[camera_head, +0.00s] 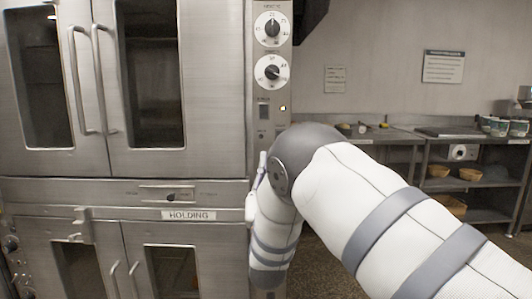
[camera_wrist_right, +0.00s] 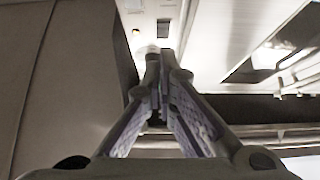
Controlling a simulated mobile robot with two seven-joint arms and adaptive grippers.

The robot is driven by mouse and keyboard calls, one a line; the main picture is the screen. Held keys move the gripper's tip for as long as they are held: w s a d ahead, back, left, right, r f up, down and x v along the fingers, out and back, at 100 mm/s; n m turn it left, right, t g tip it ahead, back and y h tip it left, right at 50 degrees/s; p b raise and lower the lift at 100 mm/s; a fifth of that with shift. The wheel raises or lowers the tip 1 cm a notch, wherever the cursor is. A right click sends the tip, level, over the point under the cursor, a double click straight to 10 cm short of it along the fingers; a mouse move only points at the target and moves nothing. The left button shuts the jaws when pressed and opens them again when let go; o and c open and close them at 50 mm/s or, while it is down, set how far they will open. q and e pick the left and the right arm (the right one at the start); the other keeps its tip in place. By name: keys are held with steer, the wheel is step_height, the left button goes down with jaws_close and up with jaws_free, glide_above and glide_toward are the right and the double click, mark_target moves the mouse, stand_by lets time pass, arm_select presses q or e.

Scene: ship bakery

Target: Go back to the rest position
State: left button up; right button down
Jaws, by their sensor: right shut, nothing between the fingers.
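My right arm comes in from the right in the head view and bends down in front of the oven's right edge. My right gripper (camera_head: 259,178) is mostly hidden behind my own arm, with only a pale part showing beside the oven front. In the right wrist view my right gripper (camera_wrist_right: 155,62) is shut, its fingertips together and nothing between them. The steel double oven (camera_head: 215,75) fills the left of the head view, with its upper and lower doors shut. My left gripper is not in view.
The oven's control panel (camera_head: 271,60) with two dials is just above my right gripper. Long door handles (camera_head: 101,80) stick out from the oven. A steel counter (camera_head: 400,133) with shelves, bowls (camera_head: 468,174) and cups stands at the back right. Some floor shows between.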

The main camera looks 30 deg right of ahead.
stand_by(0.4)
step_height(320, 180, down, 22)
steer(key=s+a+r+n+g+y, duration=0.1)
steer(key=s+n+g+y, duration=0.3)
steer(key=y, duration=0.3)
steer(key=s+a+f+g+y, duration=0.1)
steer(key=s+f+g, duration=0.25)
steer(key=f, duration=0.35)
steer(key=s+a+f+g+y, duration=0.1)
steer(key=s+a+f+g, duration=0.2)
steer(key=f, duration=0.4)
steer(key=s+a+f+g+y, duration=0.1)
steer(key=s+f+g, duration=0.25)
steer(key=s, duration=0.35)
steer(key=s+a+f+n+g+y, duration=0.15)
steer(key=s+f, duration=0.25)
steer(key=s, duration=0.4)
steer(key=s+a+f+g+y, duration=0.1)
steer(key=s+f+g, duration=0.2)
steer(key=s, duration=0.4)
steer(key=s+a+g, duration=0.2)
steer(key=s+g, duration=0.4)
steer(key=s, duration=1.1)
steer(key=shift+a+r+y, duration=0.3)
steer(key=shift+a+y, duration=0.05)
steer(key=shift+y, duration=0.1)
steer(key=shift+w, duration=0.15)
